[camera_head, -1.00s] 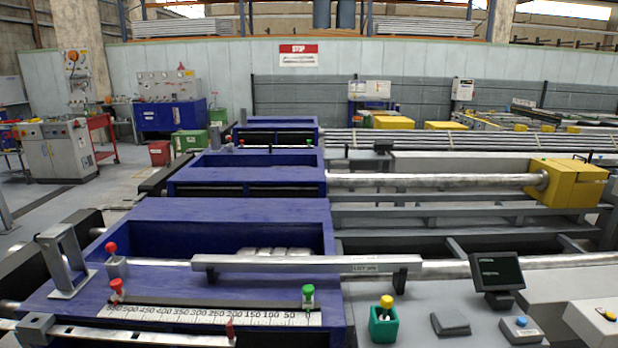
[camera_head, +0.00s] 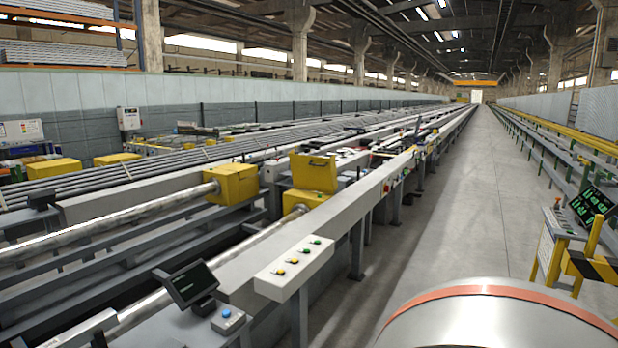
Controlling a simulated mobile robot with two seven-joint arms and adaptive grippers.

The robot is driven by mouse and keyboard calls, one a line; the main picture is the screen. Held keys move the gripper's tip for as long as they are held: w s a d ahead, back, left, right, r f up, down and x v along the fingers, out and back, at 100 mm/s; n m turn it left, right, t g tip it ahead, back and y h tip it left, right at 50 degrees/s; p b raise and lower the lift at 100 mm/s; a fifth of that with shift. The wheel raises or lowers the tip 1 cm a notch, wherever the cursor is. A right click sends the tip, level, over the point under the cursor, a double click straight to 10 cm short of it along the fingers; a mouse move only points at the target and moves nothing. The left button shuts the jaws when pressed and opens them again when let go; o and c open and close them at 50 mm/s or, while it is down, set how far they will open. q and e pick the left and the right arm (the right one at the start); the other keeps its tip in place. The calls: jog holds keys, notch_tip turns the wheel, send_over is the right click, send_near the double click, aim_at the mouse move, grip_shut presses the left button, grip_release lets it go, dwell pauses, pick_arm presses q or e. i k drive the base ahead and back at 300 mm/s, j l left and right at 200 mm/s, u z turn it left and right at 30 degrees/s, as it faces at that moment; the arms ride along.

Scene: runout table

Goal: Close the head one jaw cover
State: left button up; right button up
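A yellow head (camera_head: 303,199) sits at the near end of the line, in the middle of the picture, with a silver bar running into it from the lower left. A yellow panel (camera_head: 313,172) stands up above it and looks like a raised jaw cover; I cannot read its label. A second yellow head (camera_head: 233,184) to its left, on the parallel line, looks closed on top. Neither of my grippers is in view.
A long grey beam (camera_head: 340,212) runs along the near side. A button box (camera_head: 294,268) stands on a post before it. A dark screen (camera_head: 186,284) and a blue-button box (camera_head: 227,319) are lower left. Open floor (camera_head: 462,215) lies to the right, with a yellow-black stand (camera_head: 583,262) beyond.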

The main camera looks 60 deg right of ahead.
aim_at(319, 174)
jog(key=z, duration=1.85)
jog(key=i+l, duration=0.65)
jog(key=i, duration=0.2)
jog(key=i+l+u, duration=0.1)
jog(key=i+l, duration=0.55)
jog(key=i, duration=0.25)
jog(key=i+l, duration=0.7)
jog(key=i+u, duration=0.05)
jog(key=i, duration=0.1)
